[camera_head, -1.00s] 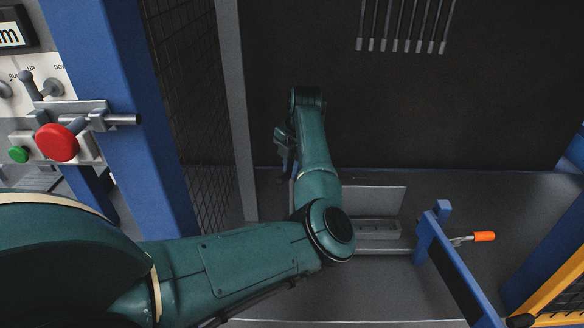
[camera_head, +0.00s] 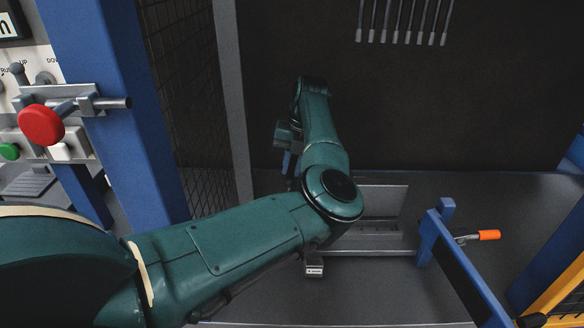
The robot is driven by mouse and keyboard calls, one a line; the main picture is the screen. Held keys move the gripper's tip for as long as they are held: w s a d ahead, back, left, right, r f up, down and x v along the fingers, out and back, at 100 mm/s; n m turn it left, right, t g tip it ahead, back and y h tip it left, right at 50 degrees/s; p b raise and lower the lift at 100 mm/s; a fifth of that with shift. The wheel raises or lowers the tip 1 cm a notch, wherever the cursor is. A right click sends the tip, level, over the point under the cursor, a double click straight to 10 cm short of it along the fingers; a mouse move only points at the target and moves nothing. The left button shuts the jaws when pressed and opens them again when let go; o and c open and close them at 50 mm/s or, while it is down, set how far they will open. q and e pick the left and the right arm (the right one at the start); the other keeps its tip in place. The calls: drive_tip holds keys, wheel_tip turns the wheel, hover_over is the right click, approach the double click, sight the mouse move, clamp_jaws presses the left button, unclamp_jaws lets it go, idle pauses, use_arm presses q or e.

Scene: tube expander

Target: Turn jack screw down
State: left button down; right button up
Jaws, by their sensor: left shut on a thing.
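My left arm reaches in from the lower left, bends at its elbow and runs up into the machine bay. My left gripper (camera_head: 287,138) is at its far end, partly hidden by the wrist, and is shut on what seems to be the jack screw. The jack screw itself is hidden by the gripper and arm. A small blue part (camera_head: 290,163) shows just below the gripper; I cannot tell whether it belongs to the screw. My right gripper is not in view.
A control panel with a red knob (camera_head: 41,125) is at the left, by a blue post (camera_head: 137,150). A mesh guard (camera_head: 190,110) stands beside the bay. A blue bar (camera_head: 455,262) and an orange-handled lever (camera_head: 489,235) are at the right. The grey floor between is mostly clear.

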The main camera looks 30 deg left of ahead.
use_arm(q)
drive_tip(key=shift+n, duration=0.4)
drive_tip(key=c, duration=1.4)
unclamp_jaws()
drive_tip(key=shift+o, duration=0.2)
wheel_tip(320, 180, up, 13)
drive_tip(key=w+d, duration=0.1)
drive_tip(key=d, duration=0.1)
drive_tip(key=shift+w, duration=0.2)
drive_tip(key=shift+d+f, duration=0.1)
drive_tip(key=shift+d, duration=0.05)
